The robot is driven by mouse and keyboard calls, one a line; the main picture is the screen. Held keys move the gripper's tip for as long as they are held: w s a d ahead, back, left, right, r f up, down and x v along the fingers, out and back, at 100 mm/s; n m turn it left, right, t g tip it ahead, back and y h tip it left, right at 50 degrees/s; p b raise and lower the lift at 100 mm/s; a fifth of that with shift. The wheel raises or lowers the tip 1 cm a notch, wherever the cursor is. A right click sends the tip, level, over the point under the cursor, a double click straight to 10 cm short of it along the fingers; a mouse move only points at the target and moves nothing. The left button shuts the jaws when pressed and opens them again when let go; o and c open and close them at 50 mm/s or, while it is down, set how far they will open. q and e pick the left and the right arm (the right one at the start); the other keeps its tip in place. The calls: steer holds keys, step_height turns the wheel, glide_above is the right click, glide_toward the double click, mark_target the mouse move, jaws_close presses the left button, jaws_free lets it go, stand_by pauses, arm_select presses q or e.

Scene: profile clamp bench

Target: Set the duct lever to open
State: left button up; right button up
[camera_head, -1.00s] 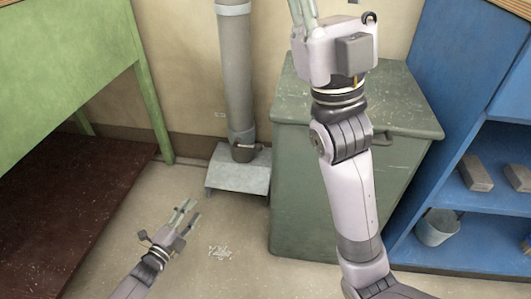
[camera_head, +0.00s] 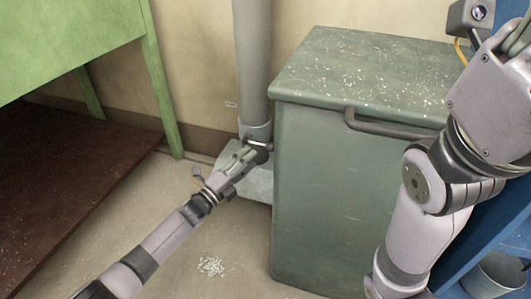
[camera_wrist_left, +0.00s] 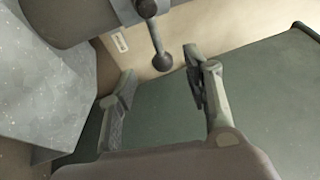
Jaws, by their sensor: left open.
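The grey vertical duct (camera_head: 252,65) stands against the wall, with a pale collar near its foot. In the left wrist view, the duct (camera_wrist_left: 65,18) crosses the top left. Its lever (camera_wrist_left: 156,40) is a short dark rod ending in a round knob. The knob sits in front of the gap between the fingertips of my left gripper (camera_wrist_left: 160,72), apart from both. In the head view, my left gripper (camera_head: 246,153) is open at the duct's foot and partly hides the lever. My right gripper (camera_head: 514,36) is partly cut off at the top right edge; its opening is unclear.
A green cabinet (camera_head: 345,190) with a dark handle stands close to the right of the duct. A grey metal plinth (camera_head: 259,185) is under the duct. A green table (camera_head: 70,40) stands left over a dark red board. White scraps (camera_head: 211,266) lie on the open floor.

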mark_target(265, 146)
arm_select(q)
steer(key=shift+b+x, duration=2.15)
steer(key=shift+x, duration=1.95)
steer(key=shift+c, duration=0.4)
steer(key=c, duration=0.7)
jaws_close()
steer(key=shift+f, duration=0.1)
